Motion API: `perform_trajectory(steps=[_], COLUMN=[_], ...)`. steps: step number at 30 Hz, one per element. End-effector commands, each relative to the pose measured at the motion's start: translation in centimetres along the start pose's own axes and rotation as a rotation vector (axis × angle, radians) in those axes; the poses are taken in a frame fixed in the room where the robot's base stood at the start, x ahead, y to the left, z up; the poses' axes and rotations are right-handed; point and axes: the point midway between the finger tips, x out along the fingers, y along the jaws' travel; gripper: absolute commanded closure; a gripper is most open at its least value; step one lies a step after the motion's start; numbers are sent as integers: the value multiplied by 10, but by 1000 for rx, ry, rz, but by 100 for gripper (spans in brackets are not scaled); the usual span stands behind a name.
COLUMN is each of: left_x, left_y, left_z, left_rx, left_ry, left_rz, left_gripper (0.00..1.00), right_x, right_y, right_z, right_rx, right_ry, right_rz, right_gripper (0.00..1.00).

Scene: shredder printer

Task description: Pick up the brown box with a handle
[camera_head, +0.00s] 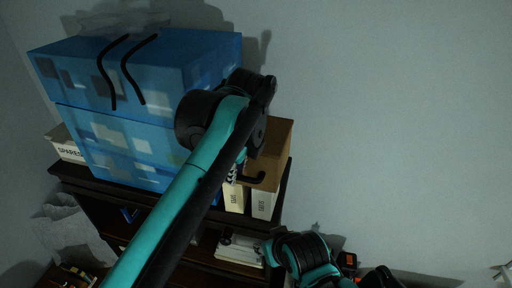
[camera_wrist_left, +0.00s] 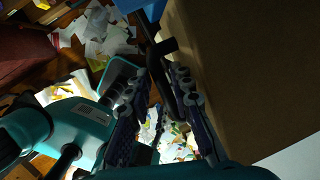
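The brown box (camera_head: 278,137) stands on the dark shelf top, right of the blue boxes, partly hidden by my left arm. Its black handle (camera_head: 256,179) sticks out at the front. In the left wrist view the box's brown side (camera_wrist_left: 245,70) fills the right, and the black handle (camera_wrist_left: 164,80) reaches down between the fingers. My left gripper (camera_wrist_left: 162,110) is at the handle, its two fingers apart on either side of it, with gaps showing. In the head view this gripper is mostly hidden behind my arm. My right arm shows at the bottom; its gripper is not visible.
Stacked blue boxes (camera_head: 120,135) with black handles stand close on the left. White labelled boxes (camera_head: 263,203) sit in front of and below the brown box. A SPARES box (camera_head: 66,145) is at the far left. Bare wall lies to the right.

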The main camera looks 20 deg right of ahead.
Motion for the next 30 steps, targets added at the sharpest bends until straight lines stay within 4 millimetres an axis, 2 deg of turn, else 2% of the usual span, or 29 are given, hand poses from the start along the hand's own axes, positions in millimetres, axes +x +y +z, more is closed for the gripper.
perform_trajectory(steps=[7,8,10,25,30], left_x=[3,3,3,2,-4], left_y=[0,0,0,0,-1], left_z=[0,0,0,0,2], left_rx=[-1,-1,-1,-1,-1], left_ry=[0,0,0,0,0], left_rz=[0,0,0,-1,-1], left_gripper=[78,81,99,100,100], right_x=[0,0,0,0,1], right_y=[0,0,0,0,0], right_z=[0,0,0,0,0], right_rx=[0,0,0,0,0], right_ry=[0,0,0,0,0], right_rz=[0,0,0,0,0], right_gripper=[60,60,60,60,60])
